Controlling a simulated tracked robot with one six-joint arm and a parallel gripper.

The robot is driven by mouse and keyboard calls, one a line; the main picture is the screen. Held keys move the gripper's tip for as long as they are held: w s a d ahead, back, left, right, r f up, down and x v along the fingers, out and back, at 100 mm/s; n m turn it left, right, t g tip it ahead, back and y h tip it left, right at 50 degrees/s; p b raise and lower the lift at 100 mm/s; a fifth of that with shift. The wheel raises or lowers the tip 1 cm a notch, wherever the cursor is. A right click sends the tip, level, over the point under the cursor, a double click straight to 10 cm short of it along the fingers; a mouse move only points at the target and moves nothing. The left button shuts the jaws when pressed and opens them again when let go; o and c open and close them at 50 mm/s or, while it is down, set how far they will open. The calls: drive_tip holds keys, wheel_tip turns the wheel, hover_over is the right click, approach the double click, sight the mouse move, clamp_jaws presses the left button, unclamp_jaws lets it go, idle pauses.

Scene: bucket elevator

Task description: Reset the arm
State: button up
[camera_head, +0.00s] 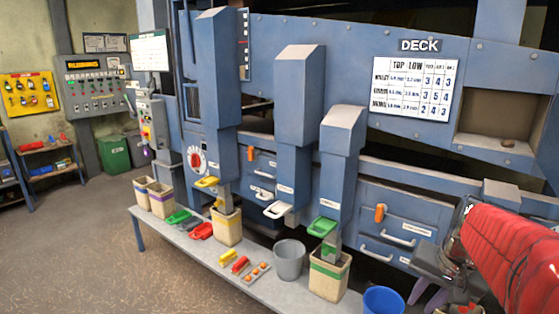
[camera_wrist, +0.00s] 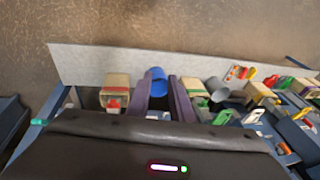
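My arm (camera_head: 510,250), in a red sleeve, reaches in from the right edge in the head view. My gripper (camera_head: 428,297) is low at the lower right, over the right end of the bench. In the wrist view its two purple-grey fingers stand apart, and my gripper (camera_wrist: 158,92) is open with nothing held. A blue bucket (camera_wrist: 156,74) shows beyond the gap between the fingers. In the head view the blue bucket (camera_head: 383,301) stands left of my gripper, apart from it.
A long grey bench (camera_head: 262,289) carries a beige bin with a green band (camera_head: 329,278), a grey bucket (camera_head: 289,259) and several coloured scoops. Blue chutes (camera_head: 298,110) and drawers (camera_head: 395,232) with protruding handles stand behind it. The floor (camera_head: 75,255) at left is clear.

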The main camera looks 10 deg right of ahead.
drive_tip(key=s+a+n+t, duration=0.1)
drive_tip(key=s+a+n, duration=0.3)
drive_tip(key=a, duration=0.7)
drive_tip(key=s+a+n+t, duration=0.1)
drive_tip(key=s+a+n, duration=0.2)
drive_tip(key=a, duration=0.9)
drive_tip(key=shift+s+a+r+n+y, duration=0.2)
drive_tip(key=shift+s+r+n+y, duration=0.15)
drive_tip(key=shift+n, duration=0.85)
